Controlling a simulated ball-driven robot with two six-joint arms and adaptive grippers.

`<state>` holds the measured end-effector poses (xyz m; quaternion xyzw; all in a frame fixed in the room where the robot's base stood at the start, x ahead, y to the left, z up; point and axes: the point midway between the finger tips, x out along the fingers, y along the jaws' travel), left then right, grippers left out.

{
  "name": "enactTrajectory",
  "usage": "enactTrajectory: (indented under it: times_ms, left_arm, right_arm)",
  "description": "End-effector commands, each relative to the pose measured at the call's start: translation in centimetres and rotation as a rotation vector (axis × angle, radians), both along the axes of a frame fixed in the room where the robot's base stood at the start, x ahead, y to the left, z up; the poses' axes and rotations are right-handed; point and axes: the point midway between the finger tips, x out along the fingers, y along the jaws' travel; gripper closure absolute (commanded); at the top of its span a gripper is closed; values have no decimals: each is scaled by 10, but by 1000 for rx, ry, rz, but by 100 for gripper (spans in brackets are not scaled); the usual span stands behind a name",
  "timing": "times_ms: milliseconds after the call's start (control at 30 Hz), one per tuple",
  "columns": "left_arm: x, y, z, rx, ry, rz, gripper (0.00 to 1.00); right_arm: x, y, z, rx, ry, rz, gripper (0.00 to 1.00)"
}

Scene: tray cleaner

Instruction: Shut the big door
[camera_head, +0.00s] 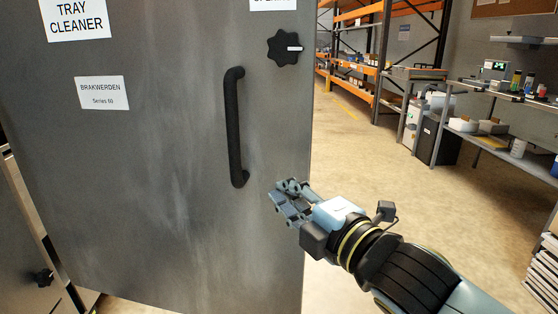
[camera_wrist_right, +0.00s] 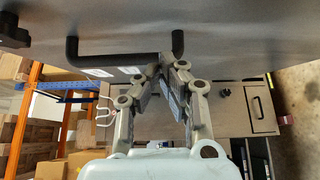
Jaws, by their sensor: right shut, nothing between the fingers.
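The big door (camera_head: 180,200) is a grey metal panel with a "TRAY CLEANER" label, filling the left and middle of the head view. It stands out at an angle from the unit partly seen at lower left. Its black vertical bar handle (camera_head: 235,128) and a black knob (camera_head: 284,48) are near its right edge. My right gripper (camera_head: 280,195) is shut and empty, below and right of the handle, by the door's right edge. In the right wrist view the fingertips (camera_wrist_right: 162,74) are close to the handle (camera_wrist_right: 115,60); I cannot tell whether they touch the door. My left gripper is out of view.
A lower grey front with a black knob (camera_head: 42,277) shows at lower left. Orange racks (camera_head: 362,70) and a bench with shelves (camera_head: 500,92) stand at the back right. The floor (camera_head: 400,190) between door and bench is clear. A stack of trays (camera_head: 541,270) is at far right.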

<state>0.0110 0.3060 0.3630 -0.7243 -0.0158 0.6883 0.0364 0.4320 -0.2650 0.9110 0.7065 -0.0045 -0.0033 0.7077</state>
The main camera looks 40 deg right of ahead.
Motion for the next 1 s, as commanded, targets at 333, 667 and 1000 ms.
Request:
enactTrajectory:
  times_ms: [333,667,1000]
  left_arm:
    - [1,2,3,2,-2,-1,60]
    - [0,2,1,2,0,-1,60]
    - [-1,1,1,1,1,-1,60]
  right_arm:
    - [58,-18,-4,-4,1,2,100]
    - [69,-29,-2,1,3,1,100]
    - [69,-29,-1,1,2,1,100]
